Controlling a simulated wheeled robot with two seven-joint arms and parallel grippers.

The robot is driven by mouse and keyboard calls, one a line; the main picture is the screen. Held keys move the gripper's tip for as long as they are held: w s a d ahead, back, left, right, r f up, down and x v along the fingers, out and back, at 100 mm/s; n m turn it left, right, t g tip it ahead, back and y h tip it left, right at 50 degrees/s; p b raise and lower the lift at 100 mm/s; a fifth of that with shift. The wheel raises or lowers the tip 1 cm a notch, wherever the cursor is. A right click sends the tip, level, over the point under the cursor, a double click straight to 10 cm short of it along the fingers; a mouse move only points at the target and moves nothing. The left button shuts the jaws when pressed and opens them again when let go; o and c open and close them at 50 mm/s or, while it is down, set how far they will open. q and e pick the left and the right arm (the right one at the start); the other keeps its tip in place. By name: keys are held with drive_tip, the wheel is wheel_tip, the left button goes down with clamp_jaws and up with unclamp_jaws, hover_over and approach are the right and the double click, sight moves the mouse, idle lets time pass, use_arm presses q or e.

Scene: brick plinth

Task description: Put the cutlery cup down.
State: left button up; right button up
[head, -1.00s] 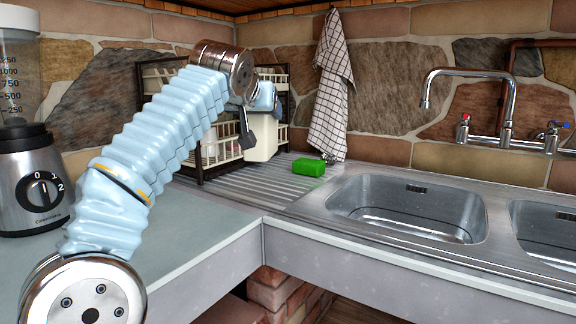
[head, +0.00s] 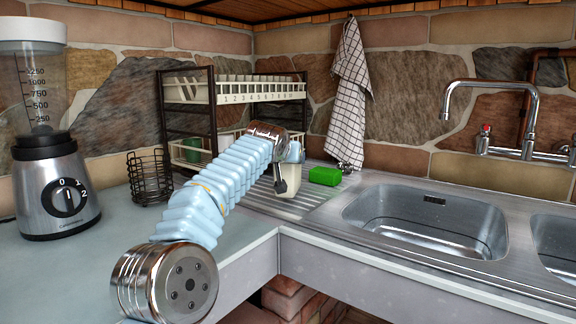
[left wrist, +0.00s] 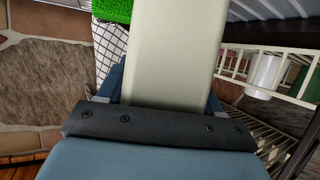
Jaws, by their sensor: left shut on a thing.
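The cutlery cup is a cream, tapered container (head: 287,203). In the head view it is upright over the ribbed drainboard (head: 322,206), in front of the dish rack and left of the green sponge. My left gripper (head: 292,168) is shut on its upper part, and the arm hides some of it. I cannot tell whether the cup's base touches the drainboard. In the left wrist view the cup (left wrist: 172,50) runs up from between the fingers and fills the middle. My right gripper is not in view.
The two-tier dish rack (head: 237,90) stands behind, with a green cup (head: 192,150) on its lower tier. The green sponge (head: 325,176) lies near the sink (head: 425,225). A wire basket (head: 150,178) and a blender (head: 50,185) stand left. A checked towel (head: 347,100) hangs behind.

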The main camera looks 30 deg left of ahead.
use_arm(q)
drive_tip(key=shift+s+f, duration=0.1)
drive_tip(key=shift+f, duration=0.7)
drive_tip(key=shift+f+b, duration=0.2)
drive_tip(key=shift+b, duration=0.1)
drive_tip(key=o, duration=1.3)
drive_tip(key=shift+r, duration=0.1)
drive_tip(key=shift+o, duration=0.2)
drive_tip(key=shift+r, duration=0.1)
drive_tip(key=shift+s+d+r, duration=0.1)
drive_tip(key=shift+s+d, duration=0.05)
drive_tip(key=shift+s, duration=0.1)
drive_tip(key=b+v, duration=0.2)
drive_tip(key=v, duration=0.9)
drive_tip(key=shift+s, duration=0.25)
